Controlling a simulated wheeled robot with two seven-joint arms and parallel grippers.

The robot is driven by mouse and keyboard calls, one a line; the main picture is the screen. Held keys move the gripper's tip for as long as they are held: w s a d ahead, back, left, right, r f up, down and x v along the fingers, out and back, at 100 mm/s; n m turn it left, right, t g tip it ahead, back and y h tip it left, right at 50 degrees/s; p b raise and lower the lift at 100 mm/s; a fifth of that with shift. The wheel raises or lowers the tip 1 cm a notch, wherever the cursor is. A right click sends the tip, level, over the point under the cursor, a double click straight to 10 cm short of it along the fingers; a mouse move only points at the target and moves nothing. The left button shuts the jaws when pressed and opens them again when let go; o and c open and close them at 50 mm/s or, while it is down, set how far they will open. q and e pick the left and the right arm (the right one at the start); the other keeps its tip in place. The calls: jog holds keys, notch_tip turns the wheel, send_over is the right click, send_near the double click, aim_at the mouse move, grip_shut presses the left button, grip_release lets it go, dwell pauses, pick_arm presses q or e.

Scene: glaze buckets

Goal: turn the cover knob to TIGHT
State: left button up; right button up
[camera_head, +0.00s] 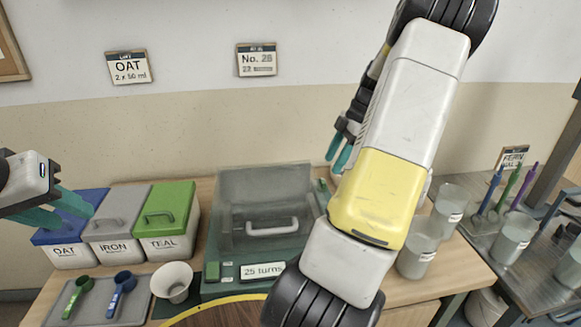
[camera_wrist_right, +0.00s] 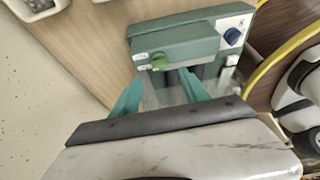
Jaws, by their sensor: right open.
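The green machine (camera_head: 225,270) stands mid-bench, with a clear cover (camera_head: 265,190), a grey handle and a "25 turns" label. In the right wrist view its green housing (camera_wrist_right: 180,38) carries a green knob (camera_wrist_right: 161,61) between small pale labels and a blue knob (camera_wrist_right: 232,37) further right. I cannot read the labels or tell which setting either knob is at. My right gripper (camera_wrist_right: 160,88) is open and empty, its teal fingers spread and pointing toward the green knob. In the head view it (camera_head: 340,155) is partly behind my arm. My left gripper (camera_head: 70,212) is open near the OAT bin.
The OAT (camera_head: 66,254), IRON (camera_head: 113,251) and TEAL (camera_head: 166,248) bins stand at left. A tray (camera_head: 97,312) with scoops and a white bowl (camera_head: 172,281) lie in front. Clear beakers (camera_head: 415,261) stand right of my right arm, which hides the middle of the bench.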

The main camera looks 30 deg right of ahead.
aim_at(323, 180)
jog(key=x, duration=0.6)
jog(key=shift+a+f, duration=0.15)
jog(key=shift+f, duration=0.2)
grip_shut()
